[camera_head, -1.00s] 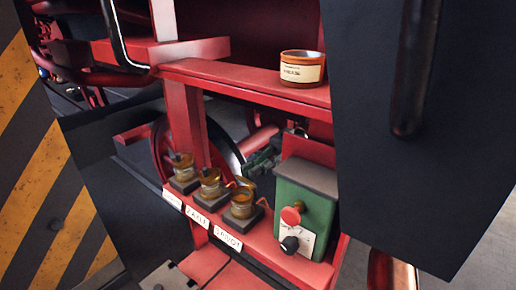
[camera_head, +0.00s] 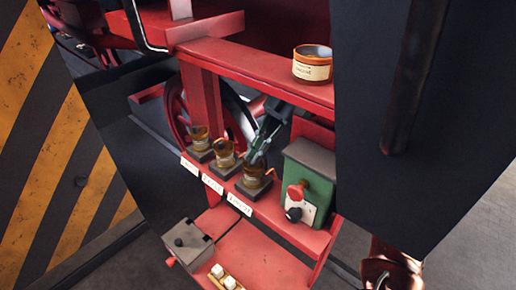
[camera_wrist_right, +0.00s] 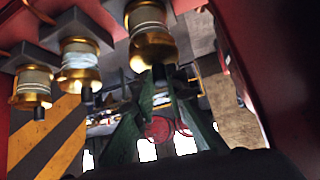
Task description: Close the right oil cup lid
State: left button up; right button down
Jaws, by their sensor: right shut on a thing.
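The right oil cup (camera_head: 253,184) is a small brass-and-glass cup, nearest of three on a red shelf. It also shows in the right wrist view (camera_wrist_right: 150,38), inverted at the top middle. My right gripper (camera_head: 259,157) has dark green fingers and reaches in from behind, above this cup. In the right wrist view its fingertips (camera_wrist_right: 162,75) are together at the cup's brass lid end. The lid is mostly hidden by the fingers, and its exact angle cannot be told. My left gripper is not in view.
The middle oil cup (camera_head: 224,155) and left oil cup (camera_head: 199,139) stand close by with white labels in front. A green box (camera_head: 311,180) with red and black knobs stands right. An orange tin (camera_head: 312,67) sits on the upper red shelf. A dark panel (camera_head: 430,150) blocks the right.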

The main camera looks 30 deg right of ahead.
jog(key=shift+a+f, duration=0.1)
jog(key=shift+f, duration=0.1)
dwell(0.4)
jog(key=c, duration=1.9)
grip_release()
jog(key=shift+c, duration=0.2)
jog(key=shift+r, duration=0.1)
jog(key=v, duration=1.2)
jog(key=shift+a+r, duration=0.15)
